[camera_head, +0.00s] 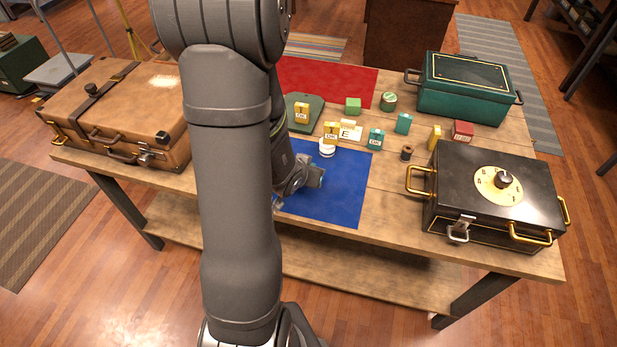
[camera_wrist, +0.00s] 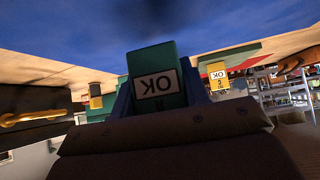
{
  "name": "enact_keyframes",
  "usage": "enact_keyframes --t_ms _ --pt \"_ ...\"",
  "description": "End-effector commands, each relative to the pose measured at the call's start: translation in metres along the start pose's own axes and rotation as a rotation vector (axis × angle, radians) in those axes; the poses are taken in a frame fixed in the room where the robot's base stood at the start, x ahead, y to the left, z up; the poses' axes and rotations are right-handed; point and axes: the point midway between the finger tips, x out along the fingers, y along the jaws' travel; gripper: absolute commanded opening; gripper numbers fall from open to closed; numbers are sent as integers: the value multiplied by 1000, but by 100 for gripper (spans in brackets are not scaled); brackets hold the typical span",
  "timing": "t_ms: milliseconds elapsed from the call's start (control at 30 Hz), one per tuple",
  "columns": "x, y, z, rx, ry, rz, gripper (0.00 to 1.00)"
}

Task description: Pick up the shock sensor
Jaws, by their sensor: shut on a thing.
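My gripper (camera_head: 310,182) is low over the blue mat (camera_head: 345,190) in the head view, its fingers mostly hidden by the arm. In the wrist view my gripper (camera_wrist: 157,95) is shut on a teal box (camera_wrist: 155,72) with a white label that reads OK upside down. The box sits between the two fingers, with the blue mat filling the picture above it. I cannot tell from its look alone whether this box is the shock sensor. Similar teal boxes (camera_head: 376,137) and (camera_head: 403,123) stand on the table to the right.
Yellow boxes (camera_head: 331,131), a white round item (camera_head: 327,149) and a brown spool (camera_head: 407,152) stand near the mat. A black case (camera_head: 480,210) is at right, a green case (camera_head: 465,90) behind, a brown suitcase (camera_head: 120,110) at left. The mat's right part is clear.

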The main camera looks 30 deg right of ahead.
Motion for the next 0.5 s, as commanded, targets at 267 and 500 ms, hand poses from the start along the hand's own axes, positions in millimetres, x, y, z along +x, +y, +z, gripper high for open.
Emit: enact_keyframes --t_ms 267,500 --pt "-38 58 -13 5 5 5 18" --pt "-61 91 -19 2 3 5 18"
